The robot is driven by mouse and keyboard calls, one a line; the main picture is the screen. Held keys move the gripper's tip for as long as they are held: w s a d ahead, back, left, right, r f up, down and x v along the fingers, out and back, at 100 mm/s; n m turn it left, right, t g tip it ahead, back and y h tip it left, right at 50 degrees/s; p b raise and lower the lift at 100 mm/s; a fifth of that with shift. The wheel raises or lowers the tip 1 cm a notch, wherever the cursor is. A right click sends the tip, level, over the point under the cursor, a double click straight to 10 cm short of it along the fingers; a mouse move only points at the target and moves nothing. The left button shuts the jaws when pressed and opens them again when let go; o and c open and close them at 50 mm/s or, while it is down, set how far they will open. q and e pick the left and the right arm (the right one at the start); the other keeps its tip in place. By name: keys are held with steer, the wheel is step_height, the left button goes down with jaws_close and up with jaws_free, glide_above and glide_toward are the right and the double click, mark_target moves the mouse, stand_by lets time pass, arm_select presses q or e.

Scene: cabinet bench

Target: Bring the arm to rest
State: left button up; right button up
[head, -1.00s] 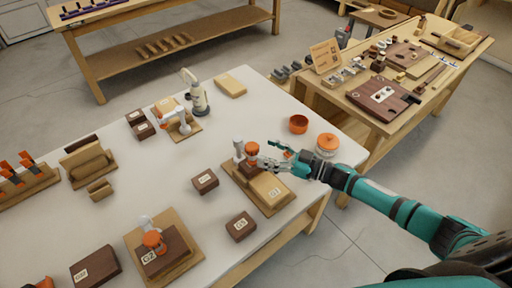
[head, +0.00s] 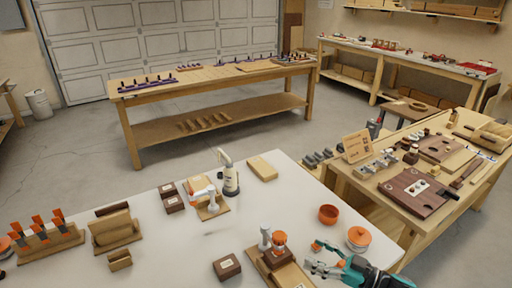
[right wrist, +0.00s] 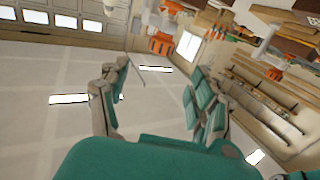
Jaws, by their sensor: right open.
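My right gripper (head: 314,257), teal and grey, is at the lower right of the white table in the head view. Its fingers are spread, with nothing between them. It is just right of a clamp with an orange knob (head: 279,239) on a wooden base, apart from it in the picture. In the right wrist view, the open fingers (right wrist: 160,78) are seen from behind, with orange and light parts beyond them to the upper right. My left gripper is not in view.
The white table (head: 150,245) also holds an orange bowl (head: 328,214), an orange-lidded jar (head: 358,238), a white-and-dark bottle (head: 230,178) and a dark block (head: 227,267). A wooden bench with a dark board (head: 413,192) stands at right. Grey floor (head: 80,160) lies open behind the table.

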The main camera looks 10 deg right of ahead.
steer(key=a+m+h, duration=0.1)
steer(key=a+f+m+t+h, duration=0.1)
steer(key=a+h, duration=0.1)
steer(key=a+f+m+t+h, duration=0.1)
steer(key=a+h, duration=0.1)
steer(key=shift+a+f+m, duration=0.15)
steer(key=shift+f+m, duration=0.05)
steer(key=shift+m, duration=0.1)
steer(key=s+m+h, duration=0.1)
steer(key=h, duration=0.1)
steer(key=s+a+f+m+h, duration=0.1)
steer(key=shift+s+a+f+g+h, duration=0.15)
steer(key=shift+s+g+h, duration=0.05)
steer(key=shift+g+h, duration=0.2)
steer(key=s+d+m+g+h, duration=0.15)
steer(key=s+g+h, duration=0.25)
steer(key=s+g, duration=1.2)
steer(key=s+f+t, duration=0.2)
steer(key=s+f, duration=0.2)
steer(key=f, duration=1)
steer(key=s+f+t, duration=0.3)
steer(key=s+f, duration=0.1)
steer(key=f, duration=1)
steer(key=s+d+f+g, duration=0.1)
steer(key=s+d+f, duration=0.1)
steer(key=s+f, duration=1.3)
steer(key=shift+s+d+f, duration=0.2)
steer(key=shift+s+d, duration=0.15)
steer(key=shift+s, duration=0.35)
